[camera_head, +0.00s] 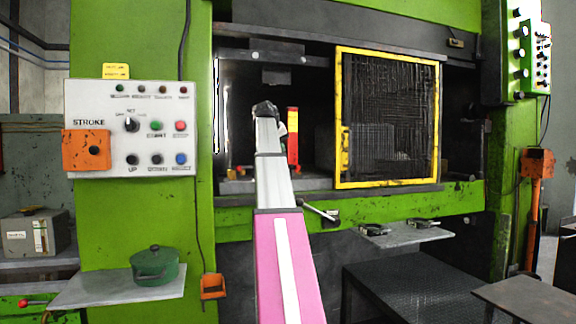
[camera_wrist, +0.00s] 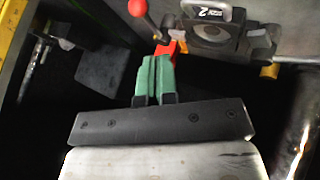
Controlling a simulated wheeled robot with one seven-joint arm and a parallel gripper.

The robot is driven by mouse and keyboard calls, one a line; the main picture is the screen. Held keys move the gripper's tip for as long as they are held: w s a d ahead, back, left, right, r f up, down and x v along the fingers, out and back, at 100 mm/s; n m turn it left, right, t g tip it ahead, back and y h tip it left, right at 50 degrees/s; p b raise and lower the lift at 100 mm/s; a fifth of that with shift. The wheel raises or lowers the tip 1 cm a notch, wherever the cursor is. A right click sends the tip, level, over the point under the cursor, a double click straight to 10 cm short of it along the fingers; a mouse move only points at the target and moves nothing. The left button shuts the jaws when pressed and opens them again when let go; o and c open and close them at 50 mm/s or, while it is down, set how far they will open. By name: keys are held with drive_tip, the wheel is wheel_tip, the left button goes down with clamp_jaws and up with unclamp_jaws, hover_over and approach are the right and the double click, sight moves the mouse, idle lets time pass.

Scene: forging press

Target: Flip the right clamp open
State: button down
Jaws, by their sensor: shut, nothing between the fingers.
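In the wrist view, my gripper (camera_wrist: 158,62) has its two green fingers together with nothing between them. A lever with a red ball knob (camera_wrist: 138,8) stands just beyond the fingertips, its dark rod running down to a red-orange block (camera_wrist: 167,48). This looks like a clamp, but I cannot tell whether it is the right one or whether the fingers touch it. A grey die plate (camera_wrist: 285,35) with a "2" label on a dark round fixture lies beyond. In the head view, my arm reaches into the press opening and its end (camera_head: 265,110) is small; the clamps there cannot be made out.
A yellow-framed mesh gate (camera_head: 340,120) covers the right of the opening. A red and yellow post (camera_head: 293,140) stands just right of my arm. A control panel (camera_head: 100,100) is at left. A small shelf (camera_head: 405,238) holds dark parts. A green pot (camera_head: 155,265) sits on the left shelf.

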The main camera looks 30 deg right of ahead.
sight(291, 167)
drive_tip(key=x, duration=1)
drive_tip(key=shift+s+d+n+t, duration=0.3)
drive_tip(key=shift+s+d+n, duration=0.05)
drive_tip(key=shift+n, duration=0.35)
drive_tip(key=shift+s+d+n+t+y, duration=0.25)
drive_tip(key=shift+d+n+t+y, duration=0.25)
drive_tip(key=shift+n, duration=0.2)
drive_tip(key=d+n, duration=0.1)
drive_tip(key=n+t+y, duration=0.1)
drive_tip(key=shift+s+d+n, duration=0.2)
drive_tip(key=shift+d+n, duration=0.1)
drive_tip(key=shift+d, duration=0.05)
drive_tip(key=d+n+y, duration=0.1)
drive_tip(key=d+n+t+y, duration=0.1)
drive_tip(key=n, duration=0.1)
drive_tip(key=shift+d+n+y, duration=0.15)
drive_tip(key=shift+n+y, duration=0.15)
drive_tip(key=n+y, duration=0.1)
drive_tip(key=d+n, duration=0.1)
drive_tip(key=shift+w+d+n+t+y, duration=0.25)
drive_tip(key=shift+w+n+t+y, duration=0.05)
drive_tip(key=shift+t+y, duration=0.1)
drive_tip(key=shift+w+d, duration=0.1)
drive_tip(key=shift+d, duration=0.2)
drive_tip(key=shift+r, duration=0.1)
